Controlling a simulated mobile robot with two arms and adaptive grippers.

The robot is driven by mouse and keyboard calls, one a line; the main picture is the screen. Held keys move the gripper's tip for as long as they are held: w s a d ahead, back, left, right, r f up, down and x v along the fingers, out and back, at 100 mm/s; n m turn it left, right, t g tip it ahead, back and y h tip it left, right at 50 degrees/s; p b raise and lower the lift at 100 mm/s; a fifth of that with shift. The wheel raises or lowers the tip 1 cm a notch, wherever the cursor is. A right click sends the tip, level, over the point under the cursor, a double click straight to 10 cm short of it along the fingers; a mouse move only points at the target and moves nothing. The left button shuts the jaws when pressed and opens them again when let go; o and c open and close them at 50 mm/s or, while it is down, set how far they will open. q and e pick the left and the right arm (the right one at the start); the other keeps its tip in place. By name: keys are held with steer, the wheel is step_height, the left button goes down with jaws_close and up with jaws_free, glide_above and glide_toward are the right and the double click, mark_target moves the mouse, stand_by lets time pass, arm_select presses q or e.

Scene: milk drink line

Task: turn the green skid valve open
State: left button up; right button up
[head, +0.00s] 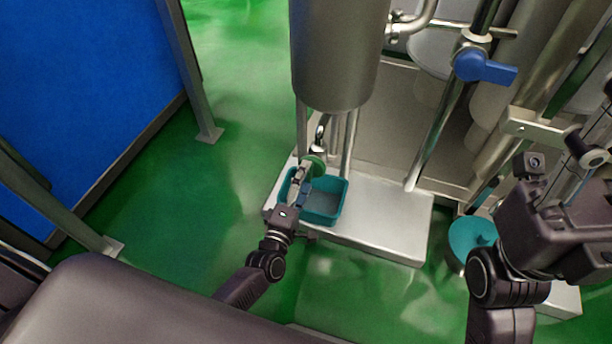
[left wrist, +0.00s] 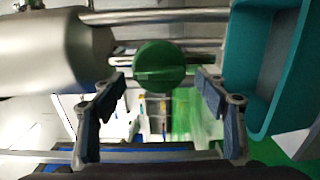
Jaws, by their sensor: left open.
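The green valve (head: 316,166) is a round knob with a raised bar across its face, under the steel tank at the skid. In the left wrist view the green valve (left wrist: 160,66) sits between my fingers and slightly beyond their tips, with the bar nearly level. My left gripper (head: 303,178) is open and close in front of the valve. In the left wrist view the left gripper (left wrist: 163,82) shows a finger on each side of the knob, with gaps. My right arm is at the right; its finger state is unclear.
A teal bin (head: 322,204) stands on the steel skid base (head: 385,222) beneath the valve, close to my left gripper. A steel tank (head: 338,50) hangs above. A blue-handled valve (head: 484,67) is on a pipe at upper right. Green floor (head: 160,215) is clear at left.

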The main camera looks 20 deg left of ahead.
arm_select(q)
steer(key=s, duration=0.6)
steer(key=shift+s, duration=0.15)
steer(key=shift+a, duration=0.1)
